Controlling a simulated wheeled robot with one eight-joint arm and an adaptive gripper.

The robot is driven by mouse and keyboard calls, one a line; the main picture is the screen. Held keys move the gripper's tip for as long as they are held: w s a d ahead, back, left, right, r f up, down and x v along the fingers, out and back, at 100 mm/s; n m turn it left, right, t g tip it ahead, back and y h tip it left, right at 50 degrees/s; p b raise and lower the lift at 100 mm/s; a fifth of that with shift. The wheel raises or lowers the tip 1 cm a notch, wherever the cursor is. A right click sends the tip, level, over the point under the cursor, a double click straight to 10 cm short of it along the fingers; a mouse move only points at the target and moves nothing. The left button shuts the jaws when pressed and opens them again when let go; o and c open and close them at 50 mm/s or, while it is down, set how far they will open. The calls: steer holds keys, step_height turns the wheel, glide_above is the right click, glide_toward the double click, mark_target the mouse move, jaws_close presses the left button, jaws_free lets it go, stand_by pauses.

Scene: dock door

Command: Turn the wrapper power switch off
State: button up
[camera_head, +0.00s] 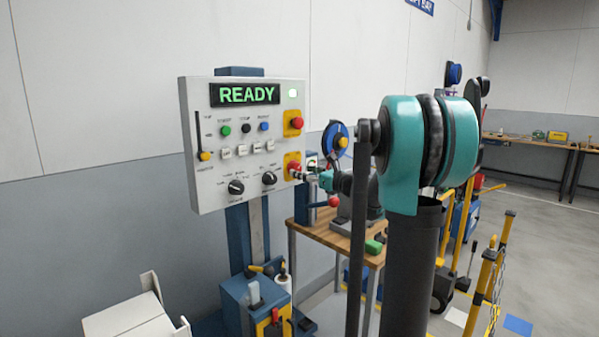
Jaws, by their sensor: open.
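The wrapper's control panel (215,180) is a pale grey box on a blue post. The jaws are open and small in view. Whether they touch the switch I cannot tell.
A red button on a yellow plate (296,123) sits just above the switch. Black knobs (236,187), coloured buttons and a yellow-tipped lever (204,156) fill the panel. A wooden workbench (335,235) stands behind my arm. Yellow posts (482,285) stand at right.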

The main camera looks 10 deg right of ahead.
mark_target(295, 168)
steer(key=shift+x, duration=1.3)
steer(key=shift+c, duration=0.4)
steer(key=c, duration=1.1)
